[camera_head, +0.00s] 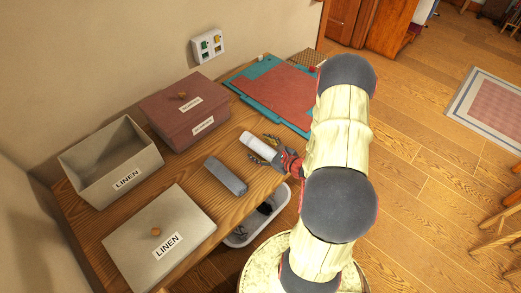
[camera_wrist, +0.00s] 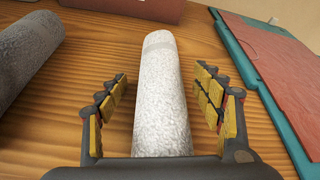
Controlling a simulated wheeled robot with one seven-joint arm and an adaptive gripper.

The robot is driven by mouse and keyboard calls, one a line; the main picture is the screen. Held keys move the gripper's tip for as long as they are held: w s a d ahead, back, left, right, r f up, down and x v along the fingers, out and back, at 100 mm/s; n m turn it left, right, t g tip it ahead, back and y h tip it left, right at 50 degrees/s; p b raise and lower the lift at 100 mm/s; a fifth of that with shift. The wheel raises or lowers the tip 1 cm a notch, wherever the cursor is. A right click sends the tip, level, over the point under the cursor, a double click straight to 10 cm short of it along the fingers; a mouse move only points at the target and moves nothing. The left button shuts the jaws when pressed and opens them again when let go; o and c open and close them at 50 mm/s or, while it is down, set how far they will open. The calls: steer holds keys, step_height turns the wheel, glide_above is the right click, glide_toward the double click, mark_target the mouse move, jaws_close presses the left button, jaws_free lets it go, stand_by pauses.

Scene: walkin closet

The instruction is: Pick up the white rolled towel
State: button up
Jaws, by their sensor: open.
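The white rolled towel (camera_head: 259,145) lies on the wooden table, near its front edge. In the wrist view the towel (camera_wrist: 163,95) stretches away from my gripper, between the two fingers and reaching past their tips. My gripper (camera_head: 271,149) is open, with one yellow-padded finger on each side of the towel. In the wrist view my gripper (camera_wrist: 161,88) shows a gap on both sides of the roll, a little wider on the left. The towel's near end is partly hidden by the gripper's palm.
A grey roll (camera_head: 226,176) lies left of the towel. An open linen box (camera_head: 88,167), its lid (camera_head: 143,250) and a closed reddish box (camera_head: 184,120) stand farther left and behind. A teal and red board (camera_head: 272,97) lies to the right. A bin (camera_head: 242,238) sits below the table edge.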

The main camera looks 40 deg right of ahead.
steer(key=shift+w, duration=0.15)
steer(key=shift+c, duration=1)
steer(key=c, duration=1.1)
